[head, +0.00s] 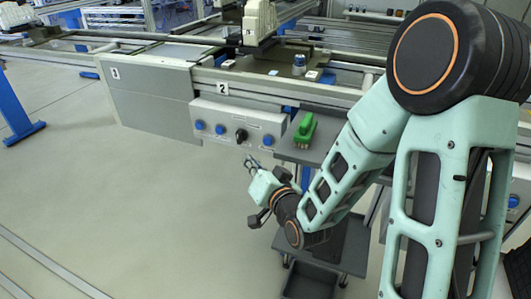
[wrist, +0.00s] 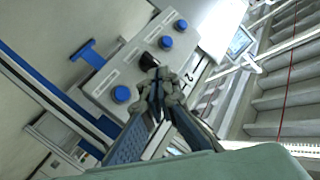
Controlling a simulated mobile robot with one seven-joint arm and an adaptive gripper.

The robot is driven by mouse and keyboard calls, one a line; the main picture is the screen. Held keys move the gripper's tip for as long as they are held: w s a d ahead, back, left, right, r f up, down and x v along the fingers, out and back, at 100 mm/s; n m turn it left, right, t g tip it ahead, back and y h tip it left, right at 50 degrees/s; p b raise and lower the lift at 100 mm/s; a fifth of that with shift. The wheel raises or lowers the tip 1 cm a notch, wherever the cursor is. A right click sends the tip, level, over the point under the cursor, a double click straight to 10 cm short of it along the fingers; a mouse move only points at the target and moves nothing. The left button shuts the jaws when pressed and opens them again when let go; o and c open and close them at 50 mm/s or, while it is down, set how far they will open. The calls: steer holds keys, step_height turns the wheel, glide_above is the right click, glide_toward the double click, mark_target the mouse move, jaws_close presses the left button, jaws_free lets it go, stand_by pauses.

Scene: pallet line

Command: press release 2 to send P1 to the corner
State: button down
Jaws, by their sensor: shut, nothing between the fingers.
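A pale control panel (head: 234,118) hangs below the conveyor by the sign "2" (head: 222,88). It carries blue buttons, including a left one (head: 198,125), one beside it (head: 220,129) and a right one (head: 268,140), plus a black knob (head: 241,135). Their labels are too small to read, so I cannot tell which is release 2. My gripper (head: 250,163) is shut and empty, in front of and below the panel. In the wrist view my gripper (wrist: 158,84) overlaps the panel (wrist: 104,84) near the knob. I cannot identify P1 for certain.
A green brush (head: 305,128) lies on a grey shelf (head: 320,150) right of the panel. A blue-topped part (head: 299,63) stands on the line above. A dark bin (head: 310,281) sits low beneath.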

steer(key=f, duration=0.1)
steer(key=f+b, duration=0.1)
steer(key=shift+w+d+f+m+t, duration=0.2)
steer(key=shift+f+m+t, duration=0.1)
steer(key=shift+f+m, duration=0.1)
steer(key=p, duration=0.1)
glide_toward(263, 142)
steer(key=shift+w+a+f, duration=0.3)
steer(key=shift+w+a, duration=0.65)
steer(key=shift+w, duration=0.15)
steer(key=shift+w+a+f, duration=0.25)
steer(key=shift+w+a, duration=0.7)
steer(key=shift+w, duration=0.15)
steer(key=shift+w+d, duration=0.15)
steer(key=shift+w, duration=0.2)
steer(key=shift+w+d, duration=0.2)
steer(key=shift+w, duration=0.35)
stand_by(0.7)
